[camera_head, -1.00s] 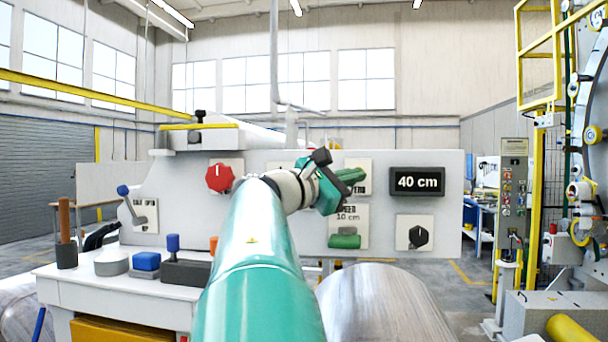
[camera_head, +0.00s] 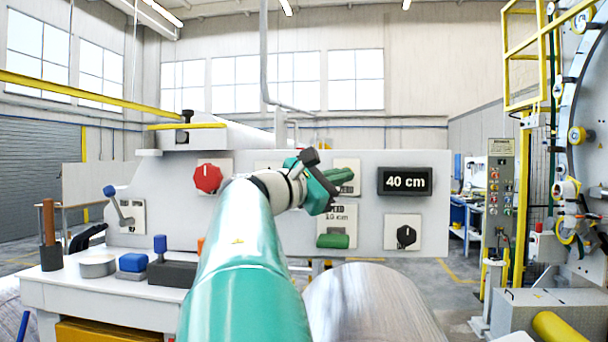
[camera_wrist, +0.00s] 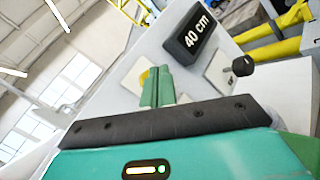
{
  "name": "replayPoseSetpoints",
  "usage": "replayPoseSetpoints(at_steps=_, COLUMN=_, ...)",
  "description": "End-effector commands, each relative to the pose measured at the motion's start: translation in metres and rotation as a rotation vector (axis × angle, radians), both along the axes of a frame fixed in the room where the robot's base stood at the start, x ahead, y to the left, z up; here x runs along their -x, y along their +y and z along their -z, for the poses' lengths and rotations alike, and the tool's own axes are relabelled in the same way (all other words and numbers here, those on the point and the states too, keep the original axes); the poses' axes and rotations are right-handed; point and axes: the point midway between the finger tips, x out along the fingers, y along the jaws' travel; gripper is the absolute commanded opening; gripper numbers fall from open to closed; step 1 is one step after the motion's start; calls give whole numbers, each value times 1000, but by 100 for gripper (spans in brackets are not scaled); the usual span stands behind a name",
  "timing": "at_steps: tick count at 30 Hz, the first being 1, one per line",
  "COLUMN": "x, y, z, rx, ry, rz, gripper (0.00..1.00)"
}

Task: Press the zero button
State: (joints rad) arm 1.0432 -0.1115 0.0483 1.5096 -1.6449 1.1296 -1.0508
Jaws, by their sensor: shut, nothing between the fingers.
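The grey control panel (camera_head: 280,230) stands in front of me. My gripper (camera_head: 345,175) is in front of its upper middle, fingers together, over a white plate (camera_head: 352,164). In the wrist view the shut green fingers (camera_wrist: 158,88) point toward the panel. A small yellow piece (camera_wrist: 145,76) shows partly behind them; I cannot tell whether it is the zero button or whether the fingers touch it. No zero label is readable. The display (camera_head: 405,181) reads 40 cm and also shows in the wrist view (camera_wrist: 193,37).
A red knob (camera_head: 208,178) is left of my arm. A black knob (camera_head: 406,236) is below the display. A green cylinder (camera_head: 333,241) sits below my gripper, under a label reading 10 cm. A lever (camera_head: 118,206) is at the panel's left. A white table (camera_head: 95,302) stands lower left.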

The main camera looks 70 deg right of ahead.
Motion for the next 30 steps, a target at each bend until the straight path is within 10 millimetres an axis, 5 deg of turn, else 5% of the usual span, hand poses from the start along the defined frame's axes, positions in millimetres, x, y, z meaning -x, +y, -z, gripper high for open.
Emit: replayPoseSetpoints(at_steps=30, x=-2, y=-8, z=0, rx=0, ry=0, rz=-1, gripper=0)
